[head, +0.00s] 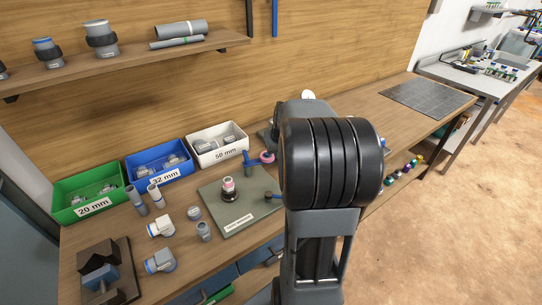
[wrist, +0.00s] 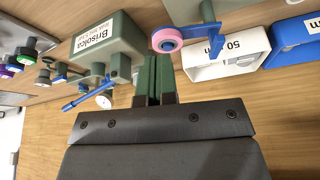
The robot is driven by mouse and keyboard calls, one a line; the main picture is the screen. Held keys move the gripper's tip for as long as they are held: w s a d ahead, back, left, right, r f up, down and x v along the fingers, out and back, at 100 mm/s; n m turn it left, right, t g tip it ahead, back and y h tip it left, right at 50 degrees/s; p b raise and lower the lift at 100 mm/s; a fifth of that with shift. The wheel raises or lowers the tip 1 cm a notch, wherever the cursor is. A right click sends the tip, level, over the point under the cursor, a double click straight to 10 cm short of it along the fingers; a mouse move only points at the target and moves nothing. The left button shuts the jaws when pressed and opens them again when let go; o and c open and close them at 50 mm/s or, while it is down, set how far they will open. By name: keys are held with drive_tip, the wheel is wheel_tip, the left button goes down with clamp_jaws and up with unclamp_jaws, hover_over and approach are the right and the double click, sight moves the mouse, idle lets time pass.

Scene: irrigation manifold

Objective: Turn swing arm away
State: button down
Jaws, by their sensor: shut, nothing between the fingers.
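A blue arm (wrist: 197,34) carrying a pink roll (wrist: 167,40) shows at the top of the wrist view; it looks like the swing arm. In the head view the pink roll (head: 267,157) shows beside the blue piece (head: 247,158), left of my arm. A grey-green box marked "Brisolca" (wrist: 103,42) stands to the left in the wrist view, with a blue lever (wrist: 84,93) near it. My gripper (wrist: 157,60) has green fingers, shut and empty, just below the roll; I cannot tell whether they touch anything. In the head view my arm hides the gripper.
Green (head: 85,192), blue (head: 160,163) and white (head: 217,146) bins line the wall side of the bench. A grey-green plate (head: 243,218) bears a post with rings. Loose pipe fittings (head: 160,226) lie left of it. A dark mat (head: 428,95) lies far right.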

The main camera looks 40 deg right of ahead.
sight(270, 158)
drive_tip(key=w+f, duration=0.1)
drive_tip(key=f, duration=0.1)
drive_tip(key=w+d+f+p, duration=0.1)
drive_tip(key=w+f, duration=0.1)
drive_tip(key=w+f+p, duration=0.1)
drive_tip(key=w+f, duration=0.1)
drive_tip(key=f, duration=0.1)
drive_tip(key=shift+d, duration=0.25)
drive_tip(key=shift+w+d, duration=0.2)
drive_tip(key=shift+w, duration=0.55)
